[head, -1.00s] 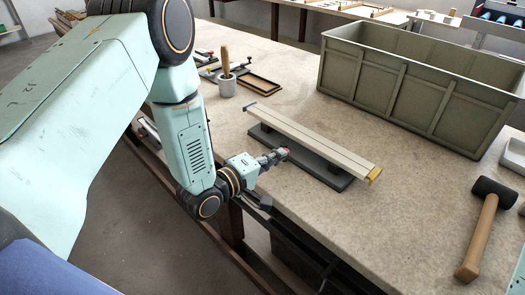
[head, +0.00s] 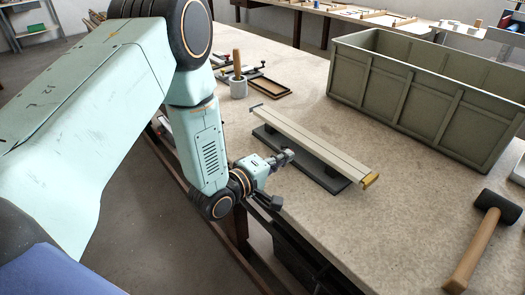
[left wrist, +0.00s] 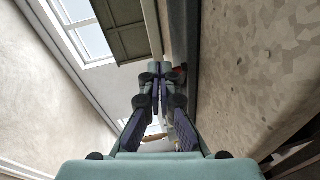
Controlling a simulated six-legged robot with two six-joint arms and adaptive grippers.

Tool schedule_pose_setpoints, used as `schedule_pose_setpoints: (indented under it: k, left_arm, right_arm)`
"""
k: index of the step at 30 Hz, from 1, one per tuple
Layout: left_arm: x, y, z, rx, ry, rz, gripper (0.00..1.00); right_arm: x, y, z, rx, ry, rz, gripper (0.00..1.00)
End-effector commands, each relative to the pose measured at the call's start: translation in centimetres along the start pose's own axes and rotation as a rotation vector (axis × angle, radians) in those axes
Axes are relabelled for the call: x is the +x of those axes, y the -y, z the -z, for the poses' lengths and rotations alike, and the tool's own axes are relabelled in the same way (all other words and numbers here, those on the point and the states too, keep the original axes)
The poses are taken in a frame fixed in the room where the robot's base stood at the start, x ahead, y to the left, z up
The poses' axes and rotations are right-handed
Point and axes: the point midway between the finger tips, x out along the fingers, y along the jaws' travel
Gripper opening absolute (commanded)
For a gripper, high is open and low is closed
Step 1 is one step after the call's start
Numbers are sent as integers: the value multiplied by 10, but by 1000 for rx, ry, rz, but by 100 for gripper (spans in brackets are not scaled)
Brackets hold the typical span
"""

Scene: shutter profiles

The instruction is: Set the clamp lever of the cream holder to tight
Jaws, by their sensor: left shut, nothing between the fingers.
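In the left wrist view, the fingers (left wrist: 160,76) point along the holder's side. A small red part (left wrist: 181,70) shows just right of the fingertips, partly hidden by them. The lever itself does not show clearly in the head view. My right gripper is not in view.
A large grey-green crate (head: 430,105) stands behind the holder. A mallet (head: 482,240) lies at the right. A pot with a wooden handle (head: 238,84) and a small brown tray (head: 266,88) stand at the back left.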

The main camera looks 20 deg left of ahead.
Motion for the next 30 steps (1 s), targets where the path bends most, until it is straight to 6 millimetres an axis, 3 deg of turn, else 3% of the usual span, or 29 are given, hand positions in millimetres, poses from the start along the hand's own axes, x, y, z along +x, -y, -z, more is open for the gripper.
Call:
schedule_pose_setpoints:
  k: [11,30]
  left_arm:
    - [5,-1,-1,0,0,-1,0]
    - [28,-8,-20,-1,-5,-1,0]
  right_arm:
    - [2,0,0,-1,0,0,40]
    - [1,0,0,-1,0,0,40]
